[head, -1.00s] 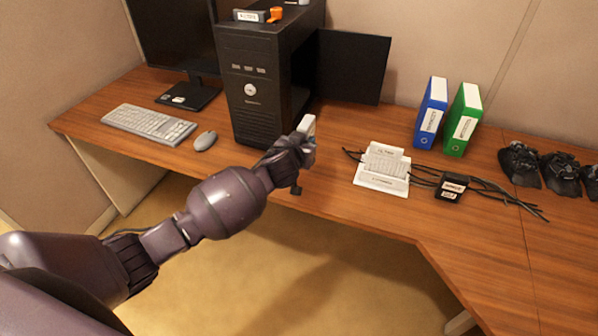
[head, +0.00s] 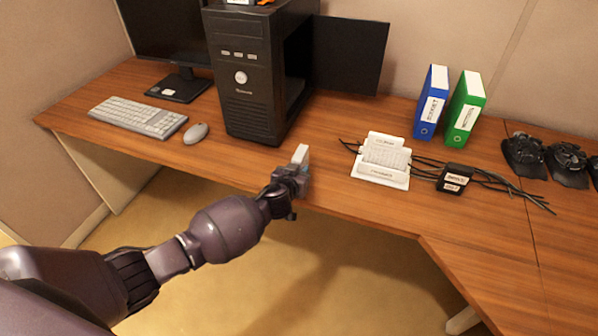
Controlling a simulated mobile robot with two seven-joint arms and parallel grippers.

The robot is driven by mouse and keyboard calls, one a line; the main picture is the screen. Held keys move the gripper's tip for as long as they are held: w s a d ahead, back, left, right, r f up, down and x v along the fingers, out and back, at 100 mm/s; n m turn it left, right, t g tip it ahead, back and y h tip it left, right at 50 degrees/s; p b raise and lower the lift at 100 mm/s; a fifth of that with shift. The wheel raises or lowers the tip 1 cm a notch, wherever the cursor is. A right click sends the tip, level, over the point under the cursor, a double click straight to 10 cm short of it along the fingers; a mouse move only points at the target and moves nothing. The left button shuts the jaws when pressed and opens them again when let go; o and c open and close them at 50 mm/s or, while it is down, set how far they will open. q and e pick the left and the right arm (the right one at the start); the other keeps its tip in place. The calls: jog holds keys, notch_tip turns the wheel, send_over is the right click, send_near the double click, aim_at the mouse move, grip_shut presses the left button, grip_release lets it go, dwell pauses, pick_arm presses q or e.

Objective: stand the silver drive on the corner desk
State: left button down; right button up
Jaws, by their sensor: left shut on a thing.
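My left gripper (head: 301,170) is in the head view, at the front edge of the wooden corner desk (head: 335,200). It is shut on a small light-coloured block, the silver drive (head: 301,154), whose upper end shows above the fingers. The drive looks roughly upright. The fingers and hand hide its lower part, and I cannot tell whether it touches the desk. My right gripper is not in view.
A black computer tower (head: 245,85) stands behind the gripper. A white card holder (head: 382,165) with black cables and a small black box (head: 454,179) lies to the right. Blue (head: 431,105) and green (head: 464,110) binders stand behind. The desk between tower and holder is clear.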

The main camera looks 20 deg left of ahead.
pick_arm(q)
jog(key=shift+r, duration=0.15)
jog(key=shift+f, duration=0.3)
jog(key=c, duration=0.9)
grip_release()
jog(key=shift+o, duration=0.3)
jog(key=shift+r, duration=0.15)
